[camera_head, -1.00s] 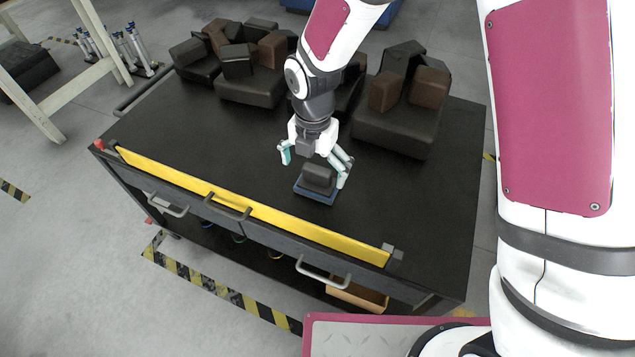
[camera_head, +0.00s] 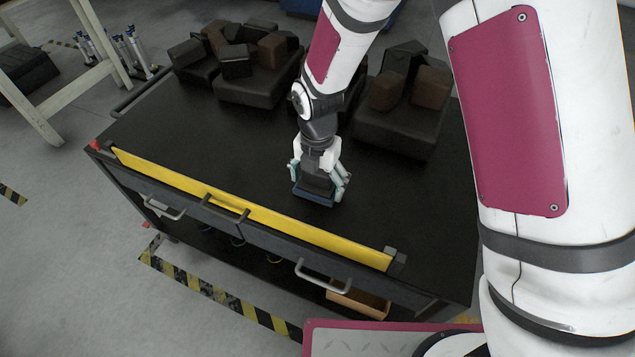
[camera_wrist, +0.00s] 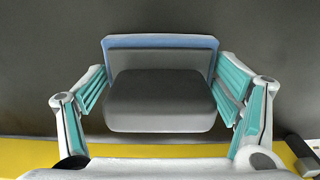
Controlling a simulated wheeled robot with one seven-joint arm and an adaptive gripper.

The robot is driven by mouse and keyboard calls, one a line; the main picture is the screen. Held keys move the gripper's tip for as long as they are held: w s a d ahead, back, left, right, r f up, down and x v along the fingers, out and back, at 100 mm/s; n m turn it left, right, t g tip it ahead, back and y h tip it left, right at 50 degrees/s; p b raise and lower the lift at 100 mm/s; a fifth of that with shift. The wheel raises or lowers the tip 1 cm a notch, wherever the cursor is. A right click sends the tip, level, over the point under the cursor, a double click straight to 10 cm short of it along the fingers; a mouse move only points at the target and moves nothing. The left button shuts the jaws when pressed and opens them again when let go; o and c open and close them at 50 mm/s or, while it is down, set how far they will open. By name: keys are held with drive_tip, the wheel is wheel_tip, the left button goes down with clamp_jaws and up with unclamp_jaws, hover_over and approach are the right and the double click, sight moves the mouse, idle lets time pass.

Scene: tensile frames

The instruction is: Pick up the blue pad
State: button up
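The blue pad (camera_head: 316,196) lies on the dark cart top, with a dark grey block-like part on top of it. In the wrist view its blue edge (camera_wrist: 160,41) shows beyond the grey block (camera_wrist: 160,100). My gripper (camera_head: 319,187) is lowered over the pad, pointing down. In the wrist view its teal-lined fingers (camera_wrist: 162,78) stand on the left and right sides of the pad. The fingertips are very close to the pad's sides, and contact cannot be made out. The gripper looks open around the pad.
A yellow strip (camera_head: 250,210) runs along the cart's front edge, close to the gripper. Dark and brown blocks (camera_head: 262,82) stand in trays or on pads at the back, with another group (camera_head: 405,125) at the back right. The cart top (camera_head: 200,135) left of the gripper is clear.

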sight(323, 173)
idle(0.3)
drive_tip(key=shift+r, duration=0.55)
drive_tip(key=r+p, duration=0.1)
drive_tip(key=d+r, duration=0.1)
drive_tip(key=shift+s+r+p, duration=0.2)
drive_tip(key=shift+r+p, duration=0.2)
drive_tip(key=s+d+p, duration=0.1)
drive_tip(key=d, duration=0.3)
drive_tip(key=s+d, duration=0.2)
drive_tip(key=d, duration=0.3)
drive_tip(key=s+d+r+p, duration=0.1)
drive_tip(key=s+d, duration=0.1)
drive_tip(key=d, duration=0.3)
drive_tip(key=shift+s+p, duration=0.15)
drive_tip(key=shift+p, duration=0.2)
